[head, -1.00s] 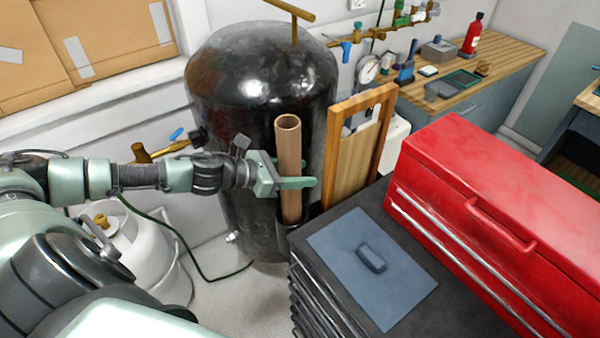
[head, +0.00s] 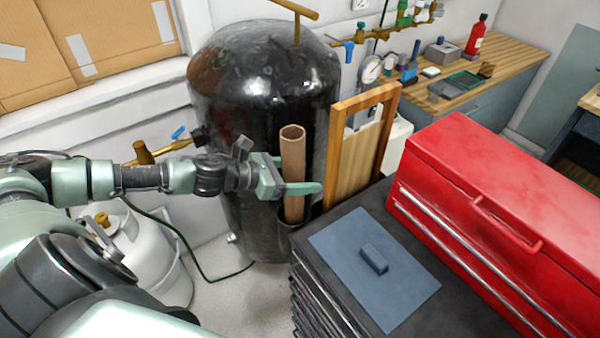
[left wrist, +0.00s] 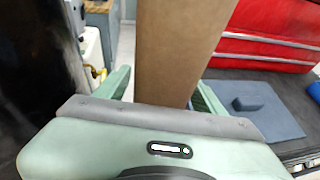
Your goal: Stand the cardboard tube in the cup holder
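The brown cardboard tube (head: 293,160) stands nearly upright, its lower end inside the dark cup holder (head: 284,238) at the side of the black cabinet. The holder's wall hides the tube's bottom. My left gripper (head: 298,188) is around the tube above the holder, one finger passing in front of it. In the left wrist view the tube (left wrist: 180,50) rises between the fingers of my left gripper (left wrist: 163,95). The fingers look spread, with a small gap at the left finger. My right gripper is not in view.
A wooden frame (head: 341,150) stands just right of the tube, and a large black tank (head: 255,85) is close behind. The black cabinet top carries a blue-grey plate (head: 345,245) and a red toolbox (head: 500,190). A white gas cylinder (head: 145,250) stands at lower left.

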